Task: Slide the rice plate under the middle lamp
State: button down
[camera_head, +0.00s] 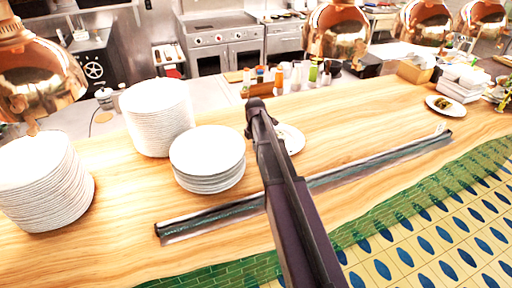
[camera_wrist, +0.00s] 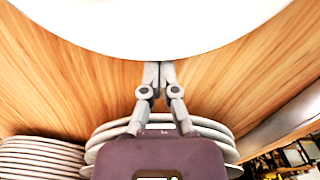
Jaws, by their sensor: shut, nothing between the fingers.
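A white plate (camera_head: 293,136) lies on the wooden counter, partly hidden behind my arm in the head view; its contents are hard to make out, so I cannot confirm rice. A large white plate surface (camera_wrist: 160,22) fills the top of the wrist view. My gripper (camera_wrist: 160,66) is shut and empty, its fingertips at or very near that plate's edge; contact is unclear. In the head view my arm hides the gripper. Copper lamps hang over the counter: one at the upper centre (camera_head: 336,32), one to its right (camera_head: 424,26), and others at both sides.
Stacks of white plates (camera_head: 208,160) stand left of my arm; they also show low in the wrist view (camera_wrist: 215,130). A long dark-edged strip (camera_head: 385,161) runs along the counter front. A plate with food (camera_head: 445,106) lies at right. Bare wood (camera_head: 360,120) lies between.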

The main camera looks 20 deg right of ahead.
jog(key=shift+f, duration=0.4)
jog(key=shift+w, duration=0.15)
